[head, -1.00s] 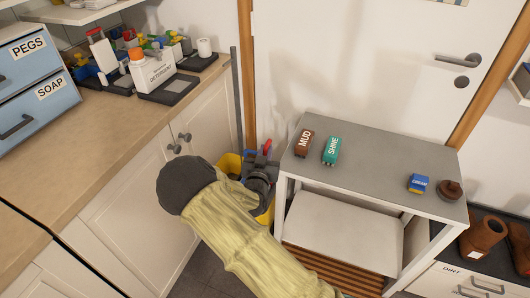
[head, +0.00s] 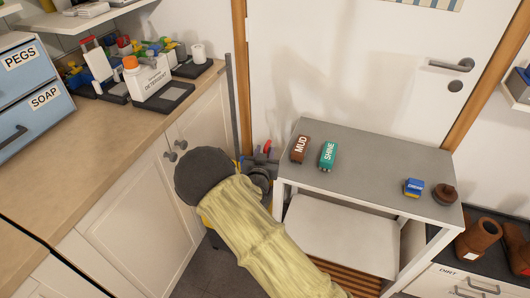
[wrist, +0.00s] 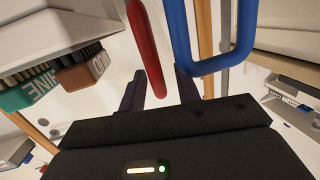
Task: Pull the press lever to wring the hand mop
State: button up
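The red press lever (wrist: 147,45) hangs down from the top of the wrist view, its lower end in line with the gap between my fingers. In the head view a small part of the lever (head: 267,147) shows beyond my gripper. My gripper (wrist: 160,88) is open, its two dark fingers apart, one on each side of the lever's end. I cannot tell whether they touch it. A blue looped bar (wrist: 208,65) stands close on the right of the lever. The yellow bucket (head: 207,218) is mostly hidden behind my arm. I cannot make out the hand mop.
The cabinet (head: 140,225) and counter are on the left. A white door (head: 360,60) is behind.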

jog(key=shift+s, duration=0.1)
jog(key=s+a+r, duration=0.1)
jog(key=s+r, duration=0.1)
jog(key=s, duration=1.5)
jog(key=shift+w+f, duration=0.15)
jog(key=shift+f, duration=0.15)
jog(key=c, duration=0.7)
jog(key=f+t+b, duration=0.1)
jog(key=b, duration=0.1)
jog(key=w+f+b, duration=0.1)
jog(key=f, duration=0.1)
jog(key=f+t+b, duration=0.1)
jog(key=b, duration=0.1)
jog(key=shift+w+f+m+t+h+b, duration=0.15)
jog(key=shift+w+m+t+h+b, duration=0.15)
jog(key=shift+h+b, duration=0.1)
grip_shut()
notch_tip(320, 180, down, 7)
jog(key=t+b, duration=0.6)
jog(key=b, duration=0.2)
jog(key=shift+s+r+h, duration=0.2)
jog(key=shift+s+h, duration=0.1)
jog(key=shift+s, duration=0.1)
